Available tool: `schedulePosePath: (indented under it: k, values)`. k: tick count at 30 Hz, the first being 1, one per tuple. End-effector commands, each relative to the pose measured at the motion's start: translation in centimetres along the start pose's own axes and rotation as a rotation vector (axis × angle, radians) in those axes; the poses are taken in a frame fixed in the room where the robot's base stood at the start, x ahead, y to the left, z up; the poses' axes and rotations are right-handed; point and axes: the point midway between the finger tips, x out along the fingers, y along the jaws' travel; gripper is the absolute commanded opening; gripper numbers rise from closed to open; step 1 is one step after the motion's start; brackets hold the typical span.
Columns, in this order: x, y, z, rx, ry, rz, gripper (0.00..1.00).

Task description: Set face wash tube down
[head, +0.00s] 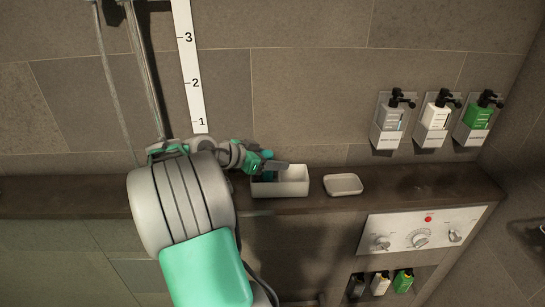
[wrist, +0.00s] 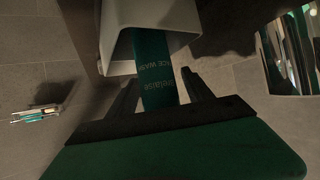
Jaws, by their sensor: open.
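The face wash tube (wrist: 157,65) is dark teal with "FACE WASH" lettering. In the wrist view its far part is inside a pale open box (wrist: 118,52) and its near part sticks out between my fingers. My gripper (wrist: 158,82) is open, with one finger on each side of the tube and gaps visible. In the head view my gripper (head: 276,166) is at the left part of the white box (head: 290,189) on the ledge. There the tube is mostly hidden by my gripper, and I cannot tell whether it touches the bottom of the box.
A shallow white dish (head: 343,184) sits on the ledge (head: 420,187) right of the box. Several pump dispensers (head: 436,115) hang on the wall above. A control panel (head: 420,232) is below the ledge. The ledge right of the dish is clear.

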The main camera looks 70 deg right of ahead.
Motion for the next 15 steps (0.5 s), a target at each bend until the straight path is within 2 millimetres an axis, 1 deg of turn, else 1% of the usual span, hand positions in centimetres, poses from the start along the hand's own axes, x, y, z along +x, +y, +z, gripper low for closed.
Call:
schedulePosePath:
  k: [5, 8, 9, 11, 14, 15]
  values:
    - [0.0, 0.0, -0.1, 0.000, 0.000, 0.000, 0.59]
    - [-0.4, 0.0, -0.7, 0.000, 0.000, 0.000, 0.59]
    - [-0.9, -0.1, -0.3, 0.000, 0.001, -0.004, 0.59]
    - [-2.0, -0.2, -0.2, 0.001, 0.001, -0.006, 0.59]
    - [-4.6, -0.2, -0.1, 0.000, 0.001, -0.007, 0.59]
    - [-5.7, -0.2, -0.1, 0.001, 0.001, -0.007, 0.59]
